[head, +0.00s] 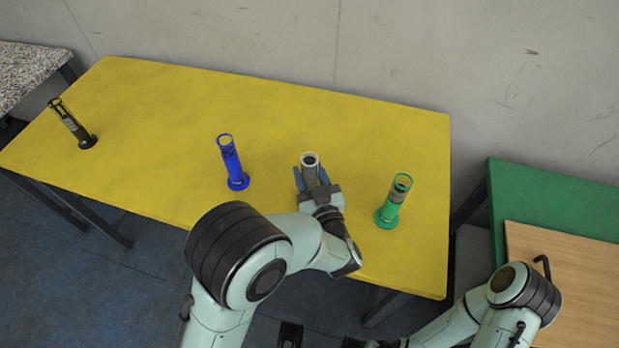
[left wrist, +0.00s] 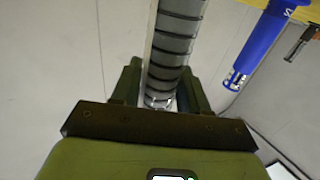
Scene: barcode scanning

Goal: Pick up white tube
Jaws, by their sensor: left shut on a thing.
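The white tube (head: 310,160) is upright at the front middle of the yellow table, between the blue and green tubes; its open top ring shows. In the left wrist view the tube (left wrist: 174,45) is a long cylinder with dark rings. My left gripper (head: 312,177) is shut on it, with a finger on either side in the left wrist view (left wrist: 160,90). The tube's base is hidden by the gripper in the head view, so I cannot tell whether it touches the table.
A blue tube (head: 231,163) stands left of my left gripper and a green tube (head: 394,201) to its right, both close. A black tube (head: 72,124) stands at the far left. The yellow table (head: 270,100) is clear at the back. A green table (head: 550,195) is at right.

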